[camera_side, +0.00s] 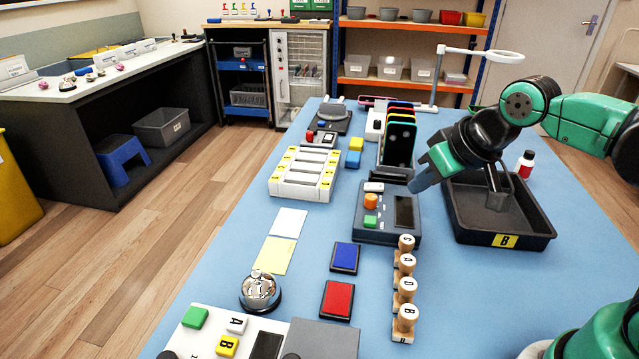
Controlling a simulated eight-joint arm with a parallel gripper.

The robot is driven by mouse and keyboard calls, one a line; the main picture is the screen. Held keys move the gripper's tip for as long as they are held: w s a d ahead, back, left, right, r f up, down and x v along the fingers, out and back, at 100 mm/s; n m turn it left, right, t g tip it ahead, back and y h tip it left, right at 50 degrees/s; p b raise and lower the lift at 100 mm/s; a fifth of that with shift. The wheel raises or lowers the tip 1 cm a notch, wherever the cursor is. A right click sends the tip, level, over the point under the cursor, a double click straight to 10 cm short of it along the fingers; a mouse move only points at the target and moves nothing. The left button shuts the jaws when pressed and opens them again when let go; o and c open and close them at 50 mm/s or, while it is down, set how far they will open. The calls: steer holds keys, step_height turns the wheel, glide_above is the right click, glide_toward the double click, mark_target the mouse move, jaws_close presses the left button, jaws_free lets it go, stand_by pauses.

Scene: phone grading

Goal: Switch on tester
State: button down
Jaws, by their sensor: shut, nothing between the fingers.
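What looks like the tester (372,236) is a grey box in the middle of the blue table. It has a dark screen (404,211), an orange knob (371,201), a green button (370,221) and a small white part (374,187) at its far edge. My gripper (414,187) is shut and empty. Its tip points down and left near the tester's far right corner, by the screen's far end. I cannot tell whether it touches the box. The screen looks dark.
A black tray (470,235) marked B stands close right of the tester. Upright phones (399,143) in a rack stand behind it. Wooden stamps (404,290) line up in front. A white slotted rack (303,188) is left. Ink pads (345,257) and a bell (260,291) lie nearer.

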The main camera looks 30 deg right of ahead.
steer(key=w+d+r+m+g, duration=0.35)
steer(key=w+r, duration=0.35)
steer(key=w, duration=0.3)
steer(key=m+g+h, duration=0.1)
steer(key=m+g, duration=0.3)
steer(key=m, duration=0.1)
glide_above(381, 186)
steer(key=w+a, duration=0.2)
steer(key=shift+s+d+f, duration=0.1)
steer(key=shift+s+f, duration=0.05)
steer(key=shift+f, duration=1.7)
steer(key=shift+f, duration=0.1)
steer(key=f, duration=0.4)
steer(key=s+d+f, duration=0.1)
steer(key=f, duration=0.8)
steer(key=shift+s+d+f, duration=0.2)
steer(key=shift+f, duration=0.15)
